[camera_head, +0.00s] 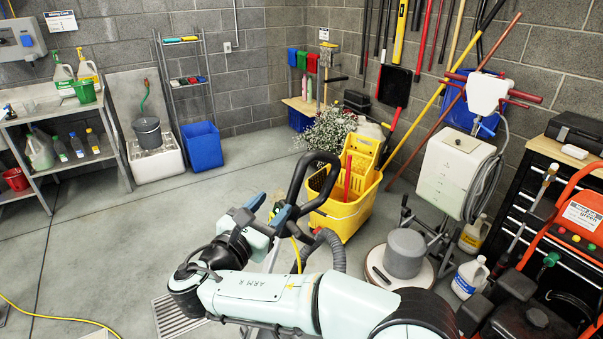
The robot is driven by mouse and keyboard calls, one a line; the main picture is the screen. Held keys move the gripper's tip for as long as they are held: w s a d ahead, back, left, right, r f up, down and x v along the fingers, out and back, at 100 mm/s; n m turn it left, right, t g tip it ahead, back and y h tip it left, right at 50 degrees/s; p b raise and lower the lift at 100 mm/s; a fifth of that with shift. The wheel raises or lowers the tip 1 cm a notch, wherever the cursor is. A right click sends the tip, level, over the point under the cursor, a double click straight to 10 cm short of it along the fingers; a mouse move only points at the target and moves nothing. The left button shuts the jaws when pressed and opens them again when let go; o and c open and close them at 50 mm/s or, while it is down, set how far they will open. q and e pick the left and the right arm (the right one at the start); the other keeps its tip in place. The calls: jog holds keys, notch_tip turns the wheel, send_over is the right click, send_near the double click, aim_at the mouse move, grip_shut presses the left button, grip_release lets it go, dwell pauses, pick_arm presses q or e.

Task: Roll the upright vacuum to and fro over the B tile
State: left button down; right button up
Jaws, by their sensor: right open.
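My right arm comes in from the bottom right, and its gripper (268,211) is open beside a black loop handle (297,180). The handle seems to belong to the upright vacuum, whose ribbed grey hose (336,246) shows behind my arm. Most of the vacuum's body is hidden by my arm. I cannot tell whether the fingers touch the handle, but they are not closed on it. No tile marked B can be made out. My left gripper is not in view.
A yellow mop bucket (346,216) stands just behind the handle. A floor machine (405,254) and white jugs (470,278) crowd the right. A blue bin (202,146) stands by the back wall. A yellow cord (55,318) lies at lower left. The left-centre floor is clear.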

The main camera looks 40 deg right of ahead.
aim_at(295, 182)
jog(key=x, duration=1.2)
jog(key=shift+w+d+p, duration=0.15)
jog(key=shift+d+p, duration=0.1)
jog(key=shift+p, duration=0.1)
grip_shut()
